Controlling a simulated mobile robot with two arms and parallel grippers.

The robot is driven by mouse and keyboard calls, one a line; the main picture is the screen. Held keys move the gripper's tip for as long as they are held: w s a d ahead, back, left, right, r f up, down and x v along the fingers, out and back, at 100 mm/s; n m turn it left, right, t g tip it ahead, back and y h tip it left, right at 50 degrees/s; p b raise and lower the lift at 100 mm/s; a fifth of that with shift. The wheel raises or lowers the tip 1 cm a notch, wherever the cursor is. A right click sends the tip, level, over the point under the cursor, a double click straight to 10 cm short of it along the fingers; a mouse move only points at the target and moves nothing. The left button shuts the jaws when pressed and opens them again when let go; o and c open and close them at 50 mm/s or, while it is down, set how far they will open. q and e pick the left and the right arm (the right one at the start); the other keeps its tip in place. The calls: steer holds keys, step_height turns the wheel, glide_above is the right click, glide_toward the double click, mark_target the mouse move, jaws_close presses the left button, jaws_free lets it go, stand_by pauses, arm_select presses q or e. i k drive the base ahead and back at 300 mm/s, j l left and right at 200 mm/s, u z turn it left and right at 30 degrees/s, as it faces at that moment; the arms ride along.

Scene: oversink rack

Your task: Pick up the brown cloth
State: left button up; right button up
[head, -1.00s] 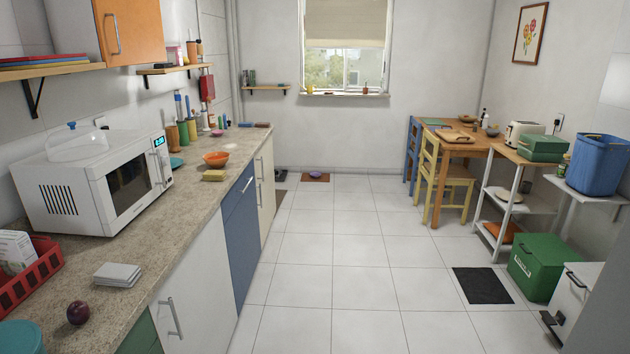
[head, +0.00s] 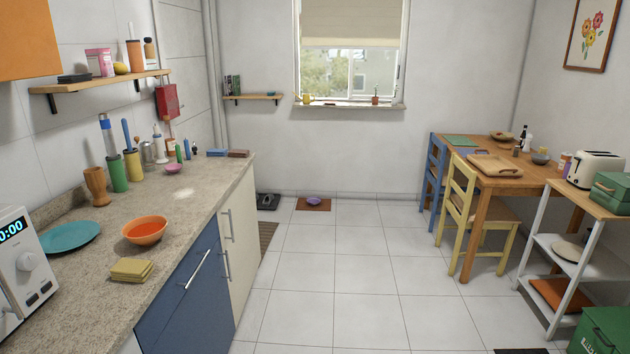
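A small flat brown piece (head: 238,153) lies at the far end of the counter, beside a similar blue piece (head: 216,153). It may be the brown cloth, but it is too small to tell. A mustard-yellow folded stack (head: 132,270) lies on the near counter in front of an orange bowl (head: 146,231). A folded orange-brown item (head: 556,294) lies on the lower shelf of the white rack at the right. Neither of my grippers is in view.
The counter (head: 190,215) runs along the left, with a teal plate (head: 70,237) and a microwave (head: 22,265). A yellow chair (head: 462,210) and wooden table (head: 520,180) stand at the right. The middle floor is clear.

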mark_target(238, 154)
steer(key=i, duration=2.25)
